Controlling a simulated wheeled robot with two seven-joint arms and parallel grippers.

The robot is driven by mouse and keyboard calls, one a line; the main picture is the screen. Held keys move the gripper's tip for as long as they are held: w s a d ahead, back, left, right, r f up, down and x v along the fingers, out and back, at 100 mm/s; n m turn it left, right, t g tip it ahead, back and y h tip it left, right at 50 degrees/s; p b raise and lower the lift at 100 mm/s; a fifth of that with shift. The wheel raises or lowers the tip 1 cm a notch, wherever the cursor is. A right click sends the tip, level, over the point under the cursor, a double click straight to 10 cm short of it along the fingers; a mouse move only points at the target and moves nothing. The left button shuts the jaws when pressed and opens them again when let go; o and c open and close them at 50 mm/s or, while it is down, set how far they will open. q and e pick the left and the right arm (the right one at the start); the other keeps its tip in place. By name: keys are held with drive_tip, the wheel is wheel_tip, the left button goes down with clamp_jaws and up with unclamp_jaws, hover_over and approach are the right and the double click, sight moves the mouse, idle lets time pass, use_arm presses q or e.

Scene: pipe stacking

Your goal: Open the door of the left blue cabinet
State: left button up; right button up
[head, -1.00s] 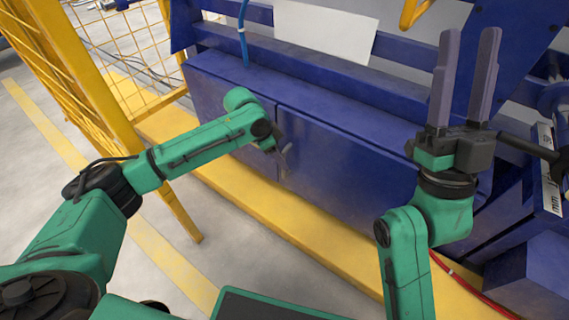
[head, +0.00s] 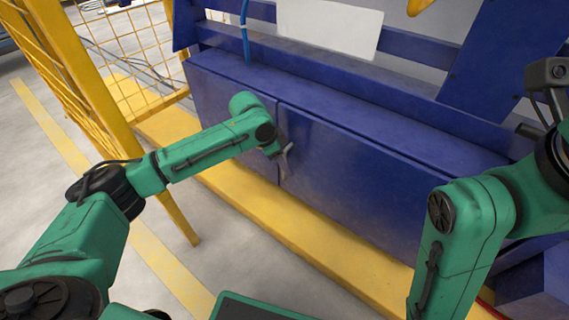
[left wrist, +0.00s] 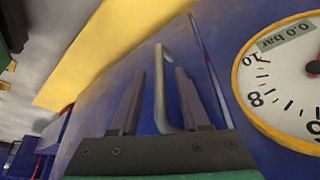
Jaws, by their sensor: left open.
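The left blue cabinet door (head: 222,98) is shut, left of a narrow vertical seam, with a second blue door (head: 345,180) to its right. My left gripper (head: 286,162) is in front of the cabinet by this seam, partly hidden by its own wrist. In the left wrist view its two fingers (left wrist: 158,82) are apart, with a grey bar handle (left wrist: 160,98) on the blue surface showing between them. I cannot tell whether the fingers touch the handle. My right arm is at the right edge of the head view; its fingers are out of view.
A round gauge (left wrist: 290,85) marked 0.0 bar is close on the right in the left wrist view. A yellow base strip (head: 262,222) runs along the cabinet's foot. A yellow mesh fence (head: 85,90) stands to the left. Grey floor lies in front.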

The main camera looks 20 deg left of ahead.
use_arm(q)
clamp_jaws()
idle(1.3)
